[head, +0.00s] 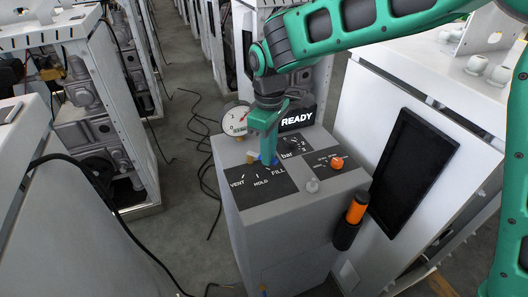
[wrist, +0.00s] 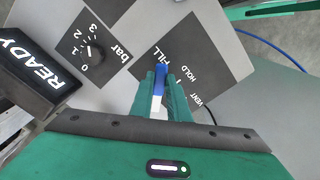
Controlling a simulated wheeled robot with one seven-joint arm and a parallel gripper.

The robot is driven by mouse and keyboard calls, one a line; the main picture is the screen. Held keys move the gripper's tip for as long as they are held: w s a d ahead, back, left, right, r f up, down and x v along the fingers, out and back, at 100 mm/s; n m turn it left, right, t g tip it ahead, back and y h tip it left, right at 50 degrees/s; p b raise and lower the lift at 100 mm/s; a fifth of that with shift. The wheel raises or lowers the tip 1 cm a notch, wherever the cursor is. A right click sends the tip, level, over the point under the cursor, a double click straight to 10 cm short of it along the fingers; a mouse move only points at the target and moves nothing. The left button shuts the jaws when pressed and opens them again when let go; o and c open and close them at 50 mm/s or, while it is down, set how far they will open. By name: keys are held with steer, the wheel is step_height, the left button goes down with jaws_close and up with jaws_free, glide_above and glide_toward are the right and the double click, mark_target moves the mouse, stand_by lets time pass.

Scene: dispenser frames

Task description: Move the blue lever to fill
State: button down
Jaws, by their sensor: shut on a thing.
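The blue lever (wrist: 160,78) is between my gripper's green fingers (wrist: 162,92) in the wrist view, with a white part below its blue end. My gripper (head: 266,152) is shut on it, low over the dispenser's black lever plate (head: 245,188). In the head view only a bit of blue (head: 273,161) shows past the fingers. The plate reads VENT at left, HOLD in the middle and FILL at right. In the wrist view the blue end appears close to the FILL lettering (wrist: 153,54). The lever's pivot and exact setting are hidden by the fingers.
A READY display (head: 297,119) and a round gauge (head: 236,118) stand behind the plate. A bar dial (head: 290,144), an orange knob (head: 337,162) and a small grey knob (head: 312,185) sit to the right. An orange-and-black handle (head: 353,214) hangs on the cabinet's right side.

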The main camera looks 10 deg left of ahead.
steer(key=shift+r, duration=0.1)
steer(key=c, duration=1.7)
jaws_free()
step_height(320, 180, up, 11)
steer(key=shift+f, duration=0.15)
